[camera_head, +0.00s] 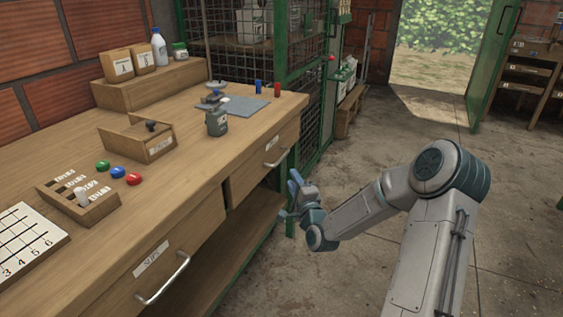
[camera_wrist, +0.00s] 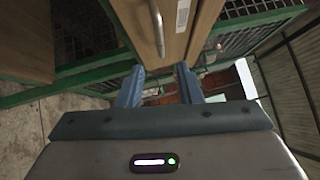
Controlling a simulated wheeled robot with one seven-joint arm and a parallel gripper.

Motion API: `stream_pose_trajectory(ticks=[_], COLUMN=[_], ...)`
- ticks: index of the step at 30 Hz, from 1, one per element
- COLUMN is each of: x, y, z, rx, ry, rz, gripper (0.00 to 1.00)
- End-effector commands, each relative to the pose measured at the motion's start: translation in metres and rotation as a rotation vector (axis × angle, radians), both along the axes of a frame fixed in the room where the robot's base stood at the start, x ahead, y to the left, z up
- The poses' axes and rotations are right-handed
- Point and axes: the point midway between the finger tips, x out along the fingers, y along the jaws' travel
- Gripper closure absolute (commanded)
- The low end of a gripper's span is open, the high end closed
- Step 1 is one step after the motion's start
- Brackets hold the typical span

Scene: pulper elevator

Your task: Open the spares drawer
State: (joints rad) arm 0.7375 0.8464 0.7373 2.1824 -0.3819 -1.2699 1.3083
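The wooden bench has two drawers in its front. The far drawer (camera_head: 262,158) has a metal bar handle (camera_head: 284,151) and a small white label too small to read. The near drawer (camera_head: 150,275) has a bar handle (camera_head: 162,280) and a label that seems to read "SLIPS". Both look shut. My gripper (camera_head: 291,192) is in front of the bench, near and below the far drawer's handle. In the wrist view my gripper (camera_wrist: 159,76) has its two blue fingers apart with nothing between them. A bar handle (camera_wrist: 158,28) lies ahead of them, apart from the fingertips.
A green mesh cage (camera_head: 305,100) stands beyond the bench. The concrete floor (camera_head: 400,140) to the right is clear.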

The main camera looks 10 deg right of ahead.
Motion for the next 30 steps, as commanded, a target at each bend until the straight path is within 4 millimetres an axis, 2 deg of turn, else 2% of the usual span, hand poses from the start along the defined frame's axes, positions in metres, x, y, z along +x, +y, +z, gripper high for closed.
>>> stream_pose_trajectory(ticks=[6, 15, 21, 30], x=[0.041, 0.092, 0.111, 0.117], y=[0.007, 0.014, 0.016, 0.017], z=[0.005, 0.011, 0.014, 0.016], rx=[-0.001, -0.001, -0.002, -0.002], ry=[-0.002, 0.000, 0.000, 0.002], rz=[0.001, 0.000, -0.001, -0.001], gripper=[0.68, 0.68, 0.68, 0.68])
